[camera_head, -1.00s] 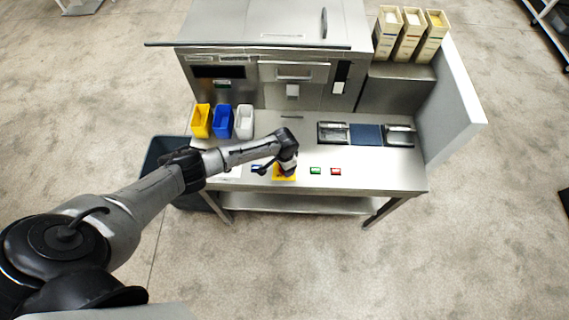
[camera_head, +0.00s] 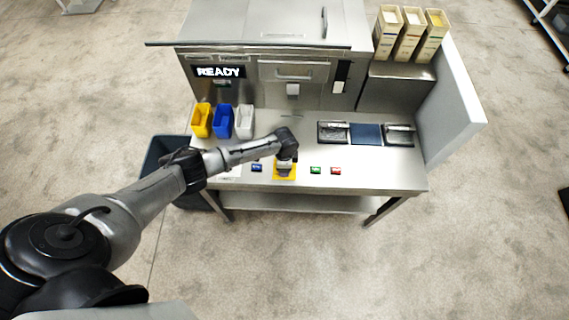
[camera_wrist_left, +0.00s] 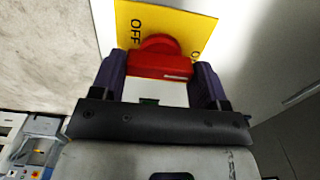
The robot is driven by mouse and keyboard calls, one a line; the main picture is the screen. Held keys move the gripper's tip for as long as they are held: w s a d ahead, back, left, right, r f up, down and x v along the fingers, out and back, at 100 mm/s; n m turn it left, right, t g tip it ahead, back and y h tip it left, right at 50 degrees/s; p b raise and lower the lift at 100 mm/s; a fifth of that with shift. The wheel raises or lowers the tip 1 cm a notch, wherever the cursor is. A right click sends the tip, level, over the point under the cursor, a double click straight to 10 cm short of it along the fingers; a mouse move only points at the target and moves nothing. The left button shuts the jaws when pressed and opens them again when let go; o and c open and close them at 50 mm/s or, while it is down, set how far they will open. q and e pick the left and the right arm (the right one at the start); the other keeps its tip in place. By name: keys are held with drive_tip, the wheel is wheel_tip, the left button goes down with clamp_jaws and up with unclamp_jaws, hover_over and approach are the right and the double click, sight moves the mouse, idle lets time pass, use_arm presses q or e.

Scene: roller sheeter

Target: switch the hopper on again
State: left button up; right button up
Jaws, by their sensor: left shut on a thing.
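In the left wrist view a red rotary knob (camera_wrist_left: 160,62) sits on a yellow plate (camera_wrist_left: 190,22). The plate has OFF printed at the left and a letter O partly showing at the right. My left gripper (camera_wrist_left: 160,72) is shut on the knob, one finger on each side. In the head view the yellow plate (camera_head: 293,175) is at the front of the steel table, with my left gripper (camera_head: 285,166) over it, hiding the knob. The machine's display (camera_head: 219,72) reads READY. My right gripper is not in view.
A blue button (camera_head: 257,168) lies left of the plate, a green one (camera_head: 316,170) and a red one (camera_head: 336,171) right of it. Yellow (camera_head: 201,121), blue (camera_head: 222,122) and white (camera_head: 244,121) bins stand behind. A grey panel (camera_head: 450,110) bounds the right side.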

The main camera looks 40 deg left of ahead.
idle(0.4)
use_arm(q)
drive_tip(key=o, duration=0.9)
drive_tip(key=shift+o, duration=0.2)
drive_tip(key=shift+r, duration=0.15)
wheel_tip(320, 180, up, 14)
drive_tip(key=p, duration=0.2)
drive_tip(key=shift+f, duration=0.2)
idle(0.3)
